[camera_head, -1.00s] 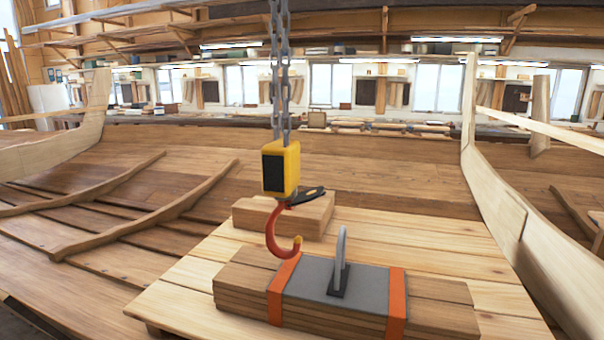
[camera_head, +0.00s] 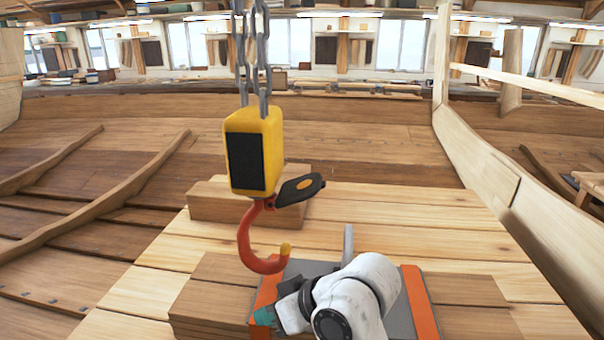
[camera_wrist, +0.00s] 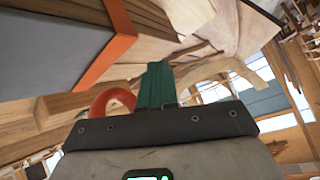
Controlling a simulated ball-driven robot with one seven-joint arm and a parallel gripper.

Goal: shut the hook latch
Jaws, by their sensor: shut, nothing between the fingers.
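A red hook (camera_head: 243,245) hangs from a yellow hoist block (camera_head: 268,135) on chains. Its black latch (camera_head: 300,189) with an orange oval sticks out to the right at the hook's top, clear of the yellow-orange hook tip, so the hook's mouth is open. My gripper (camera_head: 265,317) is low in the head view, below the hook and in front of the plank stack. In the wrist view its green fingers (camera_wrist: 155,85) are together and empty. Part of the red hook (camera_wrist: 112,99) shows left of them there; the latch cannot be made out in that view.
A plank stack (camera_head: 470,322) with a grey cover, orange straps (camera_head: 420,300) and an upright grey lifting eye (camera_head: 348,242) lies below the hook, partly behind my arm. A wooden block (camera_head: 215,202) stands behind the hook. Bare planking (camera_head: 420,210) lies to the right.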

